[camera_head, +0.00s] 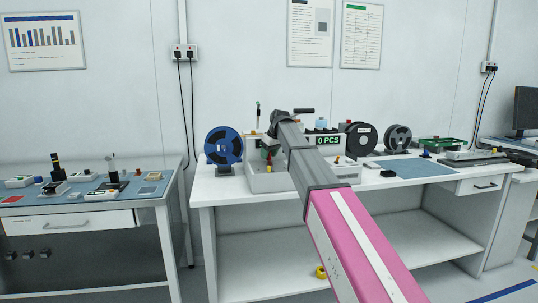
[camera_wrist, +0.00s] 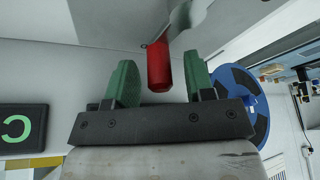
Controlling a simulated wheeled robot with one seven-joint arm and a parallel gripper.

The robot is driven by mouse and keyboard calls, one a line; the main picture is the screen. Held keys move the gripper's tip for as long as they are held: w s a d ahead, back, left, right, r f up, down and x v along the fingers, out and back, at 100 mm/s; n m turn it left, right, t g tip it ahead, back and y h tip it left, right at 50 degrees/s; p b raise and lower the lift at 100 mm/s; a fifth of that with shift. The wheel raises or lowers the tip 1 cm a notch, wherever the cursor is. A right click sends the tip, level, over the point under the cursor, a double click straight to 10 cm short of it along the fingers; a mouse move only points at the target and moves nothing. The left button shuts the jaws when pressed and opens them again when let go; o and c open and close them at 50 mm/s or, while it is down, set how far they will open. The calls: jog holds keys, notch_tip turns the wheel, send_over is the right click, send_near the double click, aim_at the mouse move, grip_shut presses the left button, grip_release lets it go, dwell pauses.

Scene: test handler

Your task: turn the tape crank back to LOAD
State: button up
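The crank's red handle (camera_wrist: 159,68) shows in the wrist view, standing between the two green fingers of my gripper (camera_wrist: 160,62). A pale metal crank arm (camera_wrist: 190,28) runs from the handle's end toward the upper right. My fingers are apart, with a gap on both sides of the handle. In the head view my arm comes in from the lower right and my gripper (camera_head: 268,157) is low at the front of the white test handler (camera_head: 268,183). My arm hides part of the handler. The LOAD mark cannot be made out.
A blue reel (camera_head: 224,146) stands left of the handler. A display (camera_head: 326,140) reading 0 PCS and dark reels (camera_head: 361,139) are to its right. A blue mat (camera_head: 416,168) lies on the white bench (camera_head: 220,190). A second bench (camera_head: 60,222) stands at left.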

jog(key=v, duration=1)
jog(key=shift+r, duration=0.4)
jog(key=shift+s+d, duration=0.1)
jog(key=w+a+f+m+h, duration=0.1)
jog(key=f+m, duration=0.2)
jog(key=w+a+f+m+t+h, duration=0.1)
jog(key=f+m, duration=0.2)
jog(key=m, duration=0.1)
jog(key=w+a+f+m+h, duration=0.1)
jog(key=f+m, duration=0.2)
jog(key=shift+a+f+t+h, duration=0.1)
jog(key=shift+f+t+h, duration=0.2)
jog(key=shift+f+h, duration=0.1)
dwell(0.3)
grip_shut()
